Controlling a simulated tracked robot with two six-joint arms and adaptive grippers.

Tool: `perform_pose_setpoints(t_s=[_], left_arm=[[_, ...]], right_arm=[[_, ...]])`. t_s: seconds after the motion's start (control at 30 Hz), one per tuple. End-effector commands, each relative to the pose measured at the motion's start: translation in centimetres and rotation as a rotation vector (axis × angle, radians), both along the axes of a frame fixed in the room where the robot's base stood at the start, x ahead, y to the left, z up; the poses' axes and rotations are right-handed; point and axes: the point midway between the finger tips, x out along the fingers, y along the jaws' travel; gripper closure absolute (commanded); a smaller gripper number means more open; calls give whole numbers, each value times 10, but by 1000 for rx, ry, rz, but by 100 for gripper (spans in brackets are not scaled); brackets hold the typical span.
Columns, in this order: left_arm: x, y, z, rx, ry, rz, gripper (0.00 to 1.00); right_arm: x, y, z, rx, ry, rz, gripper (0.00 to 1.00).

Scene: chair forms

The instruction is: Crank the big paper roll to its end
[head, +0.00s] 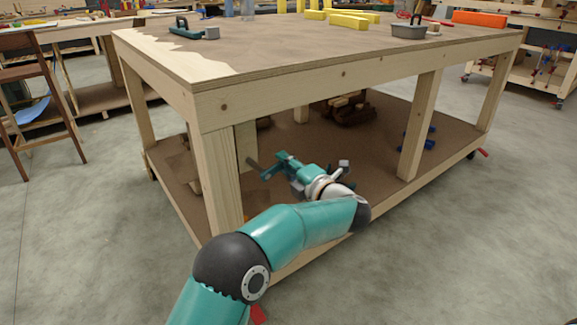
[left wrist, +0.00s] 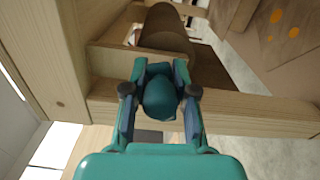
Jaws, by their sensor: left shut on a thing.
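My left gripper (head: 268,168) reaches under the big wooden table, near its front left leg. In the left wrist view the two fingers of the gripper (left wrist: 160,100) are shut on a rounded dark teal knob (left wrist: 160,98), which looks like the crank handle. Its shaft and mounting are hidden behind the knob and fingers. A brown cylinder, apparently the paper roll (left wrist: 168,28), lies just beyond a wooden board in the left wrist view. I cannot make out the roll clearly in the head view. My right gripper is not in view.
The table's wooden leg (head: 215,180) stands close left of my arm, and the lower shelf (head: 370,170) spreads beneath. Yellow blocks (head: 350,20) and a grey toolbox (head: 408,30) stand on the tabletop. A brown chair (head: 40,95) is at the left. Grey floor is free in front.

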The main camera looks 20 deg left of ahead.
Motion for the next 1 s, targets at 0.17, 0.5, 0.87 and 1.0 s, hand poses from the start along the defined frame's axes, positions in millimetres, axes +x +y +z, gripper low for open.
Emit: perform_pose_setpoints(t_s=[0.17, 0.5, 0.87, 1.0], left_arm=[[-1, 4, -3, -2, 5, 14, 49], [-1, 0, -2, 0, 4, 5, 47], [-30, -38, -2, 0, 5, 2, 47], [-48, -61, -2, 0, 4, 3, 47]], right_arm=[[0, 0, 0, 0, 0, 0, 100], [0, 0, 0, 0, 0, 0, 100], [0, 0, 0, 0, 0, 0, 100], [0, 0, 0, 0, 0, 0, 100]])
